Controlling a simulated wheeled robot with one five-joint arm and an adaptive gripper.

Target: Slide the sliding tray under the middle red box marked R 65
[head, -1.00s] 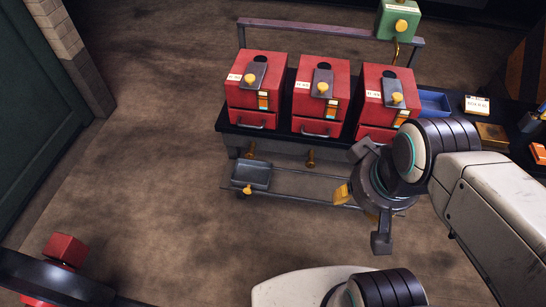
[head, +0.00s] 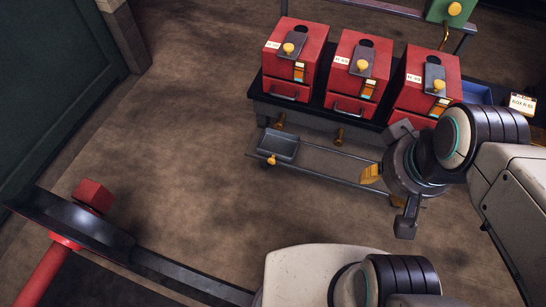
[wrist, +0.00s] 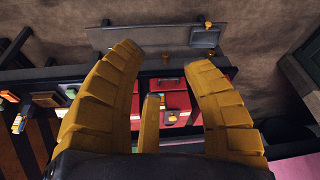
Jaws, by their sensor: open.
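The sliding tray (head: 279,146) is a small grey open tray with a brass knob (head: 272,160) at its front. It sits on the rails below the left red box, left of the middle red box (head: 358,75); the middle box's label is too small to read surely. The tray also shows in the wrist view (wrist: 205,37), at upper right. My gripper (head: 391,190) is right of the tray in the head view, near the right end of the rails. In the wrist view its yellow fingers (wrist: 165,92) are spread and hold nothing.
A left red box (head: 295,55) and a right red box (head: 425,80) flank the middle one on the dark bench. Brass pegs (head: 339,136) hang under the bench edge. A dark beam with a red block (head: 93,195) lies at lower left. The floor before the bench is open.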

